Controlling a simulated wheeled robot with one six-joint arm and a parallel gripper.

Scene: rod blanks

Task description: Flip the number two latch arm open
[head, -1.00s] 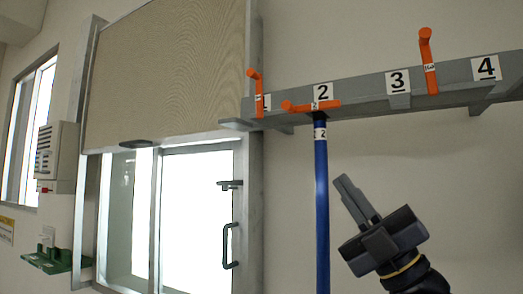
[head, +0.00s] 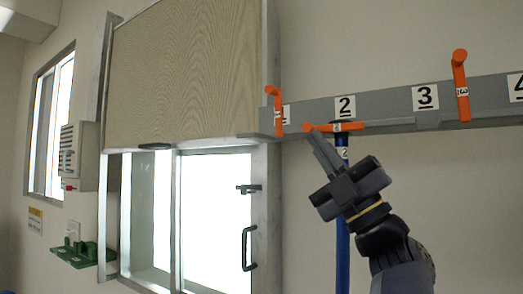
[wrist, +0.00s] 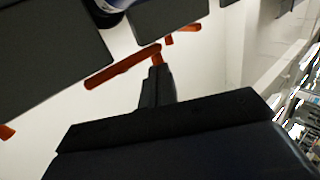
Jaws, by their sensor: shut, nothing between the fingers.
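The number two latch arm (head: 350,127) is an orange bar lying level across the grey rail, under the "2" plate (head: 345,106). A blue rod (head: 343,255) hangs upright below it, partly behind my arm. My gripper (head: 311,137) is shut and empty, its tips at the left end of the latch arm. In the wrist view, the orange bar (wrist: 115,70) runs beside the tips of my gripper (wrist: 156,72). An orange piece shows right at the tips; I cannot tell whether they touch it.
The number one latch arm (head: 277,112) stands upright just left of my gripper. Another orange latch arm (head: 461,88) stands upright to the right, by the "3" plate (head: 425,96). The grey rail (head: 390,107) runs along the wall.

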